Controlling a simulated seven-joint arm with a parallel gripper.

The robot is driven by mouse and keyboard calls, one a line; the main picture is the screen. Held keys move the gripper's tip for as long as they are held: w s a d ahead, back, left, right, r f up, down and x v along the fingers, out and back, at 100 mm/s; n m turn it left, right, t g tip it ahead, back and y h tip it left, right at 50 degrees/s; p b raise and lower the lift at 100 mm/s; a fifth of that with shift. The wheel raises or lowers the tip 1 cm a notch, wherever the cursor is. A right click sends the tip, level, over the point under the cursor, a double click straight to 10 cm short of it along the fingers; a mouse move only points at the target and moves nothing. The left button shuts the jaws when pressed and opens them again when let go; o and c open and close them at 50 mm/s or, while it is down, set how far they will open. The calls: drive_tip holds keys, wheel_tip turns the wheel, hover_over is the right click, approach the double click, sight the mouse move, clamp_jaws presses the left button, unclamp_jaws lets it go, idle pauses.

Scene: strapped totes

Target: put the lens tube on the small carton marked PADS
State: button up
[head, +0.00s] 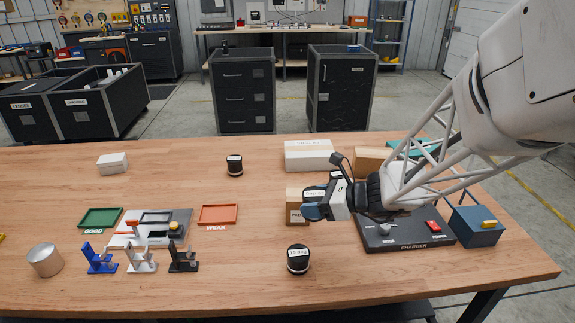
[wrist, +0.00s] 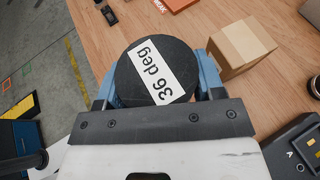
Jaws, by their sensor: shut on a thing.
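My gripper (head: 318,205) is shut on a black lens tube (wrist: 152,72), whose white label reads "36 deg" in the wrist view. Blue fingers grip the tube from both sides. In the head view the fingers and wrist largely cover the tube; a bit of its white label (head: 314,194) shows. A small brown carton (head: 296,210) stands on the table just left of and behind the gripper; its label is partly visible but I cannot read it clearly.
Other black labelled cylinders stand at the back (head: 235,166) and front (head: 298,260). A white box (head: 308,155) and a larger brown box (head: 372,160) are behind. The charger (head: 405,236) and a blue box (head: 477,226) are right. The wood between the red tray (head: 218,214) and carton is clear.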

drive_tip(key=shift+w, duration=0.1)
drive_tip(key=w, duration=0.5)
drive_tip(key=w+a+f, duration=0.1)
drive_tip(key=w, duration=0.4)
drive_tip(key=w+a, duration=0.1)
drive_tip(key=w, duration=0.4)
drive_tip(key=shift+w+f, duration=0.25)
drive_tip(key=shift+w, duration=0.15)
drive_tip(key=shift+f, duration=1.75)
drive_tip(key=shift+f, duration=0.2)
drive_tip(key=o, duration=1.1)
drive_tip(key=shift+r, duration=0.15)
drive_tip(key=v, duration=1.2)
